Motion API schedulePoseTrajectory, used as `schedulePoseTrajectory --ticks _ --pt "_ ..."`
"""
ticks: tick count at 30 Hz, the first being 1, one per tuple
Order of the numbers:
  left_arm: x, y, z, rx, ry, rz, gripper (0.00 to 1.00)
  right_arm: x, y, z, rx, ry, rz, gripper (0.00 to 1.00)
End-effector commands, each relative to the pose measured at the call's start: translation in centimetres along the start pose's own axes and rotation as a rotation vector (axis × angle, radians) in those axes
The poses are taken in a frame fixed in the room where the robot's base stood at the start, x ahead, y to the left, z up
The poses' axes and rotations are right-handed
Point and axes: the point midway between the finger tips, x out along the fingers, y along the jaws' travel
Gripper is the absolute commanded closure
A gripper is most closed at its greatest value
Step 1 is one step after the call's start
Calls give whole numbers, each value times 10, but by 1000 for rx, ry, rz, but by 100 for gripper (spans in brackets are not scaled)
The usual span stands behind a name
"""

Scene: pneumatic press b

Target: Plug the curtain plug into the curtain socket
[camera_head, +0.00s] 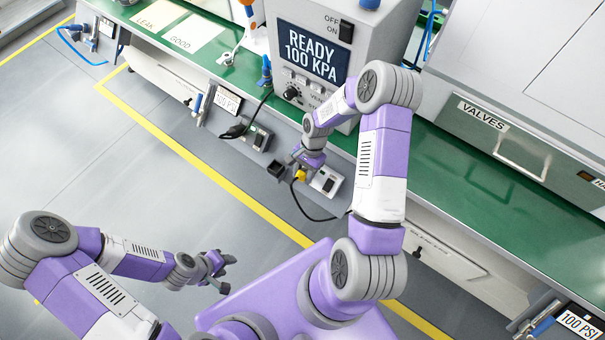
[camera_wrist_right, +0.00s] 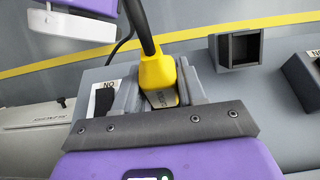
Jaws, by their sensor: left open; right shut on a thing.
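My right gripper (camera_head: 300,166) is shut on a yellow plug (camera_head: 301,176) with a black cable, apparently the curtain plug. The right wrist view shows the yellow plug (camera_wrist_right: 156,74) between the jaws, its cable running up and away. Beside it, a dark square open box (camera_wrist_right: 238,50) stands to the right; it also shows in the head view (camera_head: 276,171). A light-faced socket panel (camera_head: 326,181) lies just right of the gripper. No label names the curtain socket. My left gripper (camera_head: 226,272) is open and empty above the floor.
A black plug (camera_head: 233,132) and another socket panel (camera_head: 258,137) sit farther left on the grey ledge. The press (camera_head: 312,50) reads READY 100 KPA. The green bench (camera_head: 450,170) runs behind. Floor around my left gripper is clear.

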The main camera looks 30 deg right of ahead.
Motion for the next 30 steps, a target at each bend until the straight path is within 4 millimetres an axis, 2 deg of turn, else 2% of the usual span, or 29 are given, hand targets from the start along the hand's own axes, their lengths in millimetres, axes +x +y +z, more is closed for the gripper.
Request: schedulePoseTrajectory --ticks 4,5,9,11,20,23,30 --pt "2 -1 0 0 0 0 57 2 0 -4 0 0 0 91" --pt "2 -1 0 0 0 0 57 2 0 -4 -1 0 0 58" --pt "2 0 0 0 0 0 57 1 0 -3 -1 0 0 37" --pt "2 -1 0 0 0 0 57 1 0 -3 -1 0 0 30" --pt "0 0 0 0 0 0 57 -1 0 -3 0 1 -1 30" --pt "-4 2 0 0 0 0 57 -13 0 -3 0 3 -2 30" --pt "-18 7 1 0 0 0 57 -55 0 -3 1 3 -3 30"
